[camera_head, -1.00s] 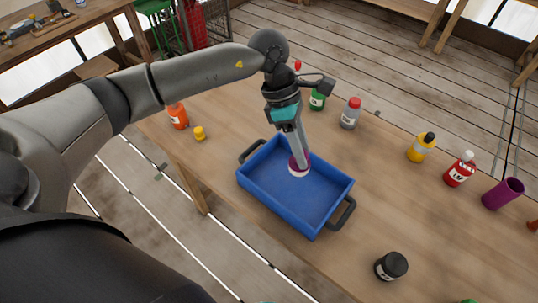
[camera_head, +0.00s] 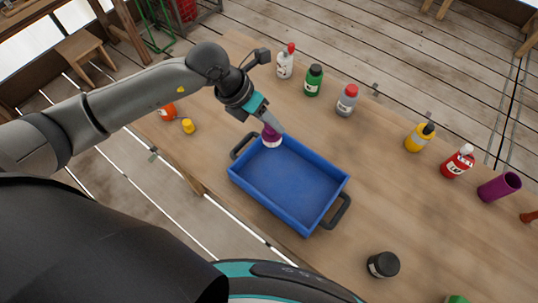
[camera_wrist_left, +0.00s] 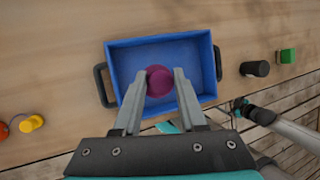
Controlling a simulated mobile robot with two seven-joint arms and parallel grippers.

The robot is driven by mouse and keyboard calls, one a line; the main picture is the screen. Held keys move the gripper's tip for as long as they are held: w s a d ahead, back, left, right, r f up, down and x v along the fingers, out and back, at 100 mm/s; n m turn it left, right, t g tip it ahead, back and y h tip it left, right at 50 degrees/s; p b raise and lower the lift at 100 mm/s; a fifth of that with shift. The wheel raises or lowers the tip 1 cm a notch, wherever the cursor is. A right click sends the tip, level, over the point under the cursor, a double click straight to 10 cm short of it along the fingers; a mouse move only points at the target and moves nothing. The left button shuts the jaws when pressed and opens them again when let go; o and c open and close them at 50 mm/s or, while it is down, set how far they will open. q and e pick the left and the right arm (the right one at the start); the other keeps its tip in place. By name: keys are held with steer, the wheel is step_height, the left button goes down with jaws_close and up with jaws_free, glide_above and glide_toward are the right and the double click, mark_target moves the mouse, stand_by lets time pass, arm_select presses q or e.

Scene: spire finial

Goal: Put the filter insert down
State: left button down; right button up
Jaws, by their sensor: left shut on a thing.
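The filter insert looks like a small purple piece with a white lower part (camera_head: 272,142). It shows as a purple round shape in the left wrist view (camera_wrist_left: 160,82). My left gripper (camera_head: 275,128) is shut on it, with one finger on each side. In the head view it overlaps the far left corner of the blue tray (camera_head: 262,205); its height above the tray is hard to tell. The tray is empty. My right gripper (camera_wrist_left: 240,106) seems to show small and dark beside the tray in the left wrist view; its jaws are unclear.
Bottles stand along the table's far side: white (camera_head: 285,64), green (camera_head: 313,80), grey (camera_head: 347,100), yellow (camera_head: 418,138) and red (camera_head: 457,162). A purple cup (camera_head: 498,187) is at right. A black jar (camera_head: 383,264) stands near the front. Small orange and yellow (camera_head: 188,126) items are at left.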

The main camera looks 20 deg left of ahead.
arm_select(q)
steer(key=shift+f+b, duration=1)
steer(key=shift+f, duration=7.2)
steer(key=shift+c, duration=2.2)
jaws_free()
steer(key=shift+r, duration=0.1)
steer(key=p+v, duration=0.1)
steer(key=v, duration=1.1)
